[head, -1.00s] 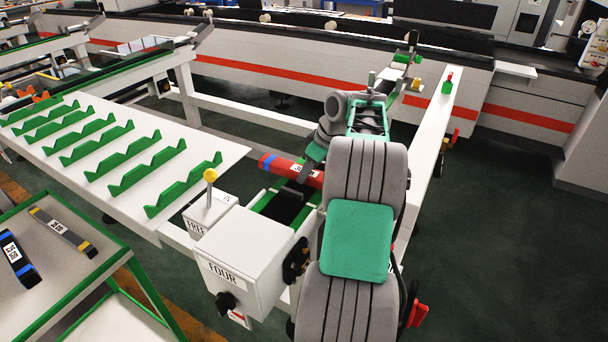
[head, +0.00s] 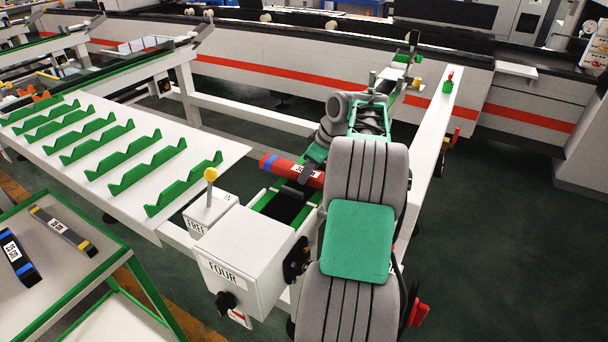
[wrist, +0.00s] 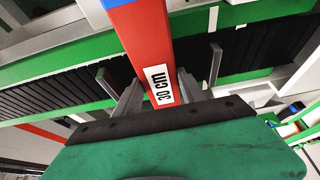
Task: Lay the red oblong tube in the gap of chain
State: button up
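The red oblong tube (head: 283,166) lies crosswise over the black chain track (head: 287,209), with a blue band near its left end. In the wrist view the tube (wrist: 142,45) crosses the chain (wrist: 65,95) and its "30 cm" label faces the camera. In the head view my arm hides the tube's right end. Whether the tube rests fully down in a chain gap cannot be told.
A box marked FOUR (head: 240,255) and a yellow-knobbed lever (head: 210,180) stand beside the chain. A white rack with green notched bars (head: 183,182) is at left. A green-edged table (head: 75,275) holds two dark tubes. A white rail (head: 430,150) runs right of my arm.

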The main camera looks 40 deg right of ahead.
jog(key=o, duration=0.5)
jog(key=shift+c, duration=0.2)
